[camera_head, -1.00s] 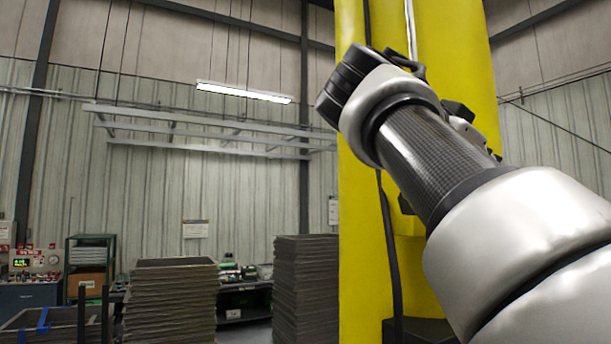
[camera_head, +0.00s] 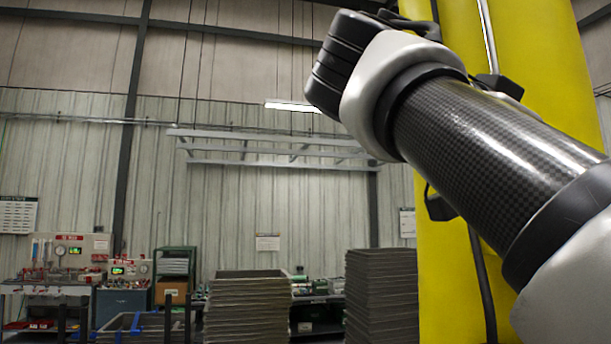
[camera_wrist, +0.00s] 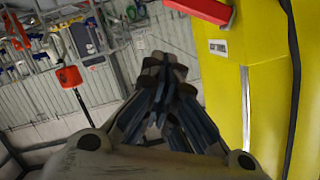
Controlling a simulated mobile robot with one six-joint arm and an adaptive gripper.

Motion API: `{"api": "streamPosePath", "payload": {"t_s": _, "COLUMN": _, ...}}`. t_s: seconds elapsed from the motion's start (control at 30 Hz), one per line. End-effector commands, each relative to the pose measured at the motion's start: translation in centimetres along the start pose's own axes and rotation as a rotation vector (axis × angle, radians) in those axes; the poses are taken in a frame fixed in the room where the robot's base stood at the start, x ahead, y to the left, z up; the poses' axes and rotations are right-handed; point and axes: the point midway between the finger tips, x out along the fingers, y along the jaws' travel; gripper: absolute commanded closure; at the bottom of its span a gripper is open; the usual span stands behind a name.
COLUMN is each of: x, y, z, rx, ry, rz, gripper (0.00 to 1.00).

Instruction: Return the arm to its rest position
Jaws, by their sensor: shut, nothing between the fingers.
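My gripper (camera_wrist: 165,75) shows in the wrist view with its fingers together and nothing between them. It points out over the shop and touches nothing that I can see. My arm (camera_head: 470,130) crosses the right half of the head view, raised and bent, in front of a yellow column. The gripper itself is not visible in the head view.
The yellow column (camera_head: 540,80) stands close behind my arm and also fills the right of the wrist view (camera_wrist: 265,60). Two stacks of dark trays, one left (camera_head: 247,312) and one right (camera_head: 382,300), stand ahead. Workbenches (camera_head: 50,285) line the far wall.

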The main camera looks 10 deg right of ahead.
Motion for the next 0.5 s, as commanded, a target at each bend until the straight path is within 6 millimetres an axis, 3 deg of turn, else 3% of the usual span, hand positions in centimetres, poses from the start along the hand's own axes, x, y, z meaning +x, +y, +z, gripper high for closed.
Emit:
{"api": "streamPosePath", "payload": {"t_s": 0.33, "x": 0.2, "y": 0.0, "z": 0.6, "rx": -0.029, "ry": -0.01, "rz": -0.008, "gripper": 1.0}}
{"api": "streamPosePath", "payload": {"t_s": 0.43, "x": 0.7, "y": 0.0, "z": 2.9, "rx": -0.144, "ry": -0.056, "rz": -0.043, "gripper": 1.0}}
{"api": "streamPosePath", "payload": {"t_s": 0.5, "x": 1.2, "y": 0.3, "z": 6.0, "rx": -0.284, "ry": -0.116, "rz": -0.087, "gripper": 1.0}}
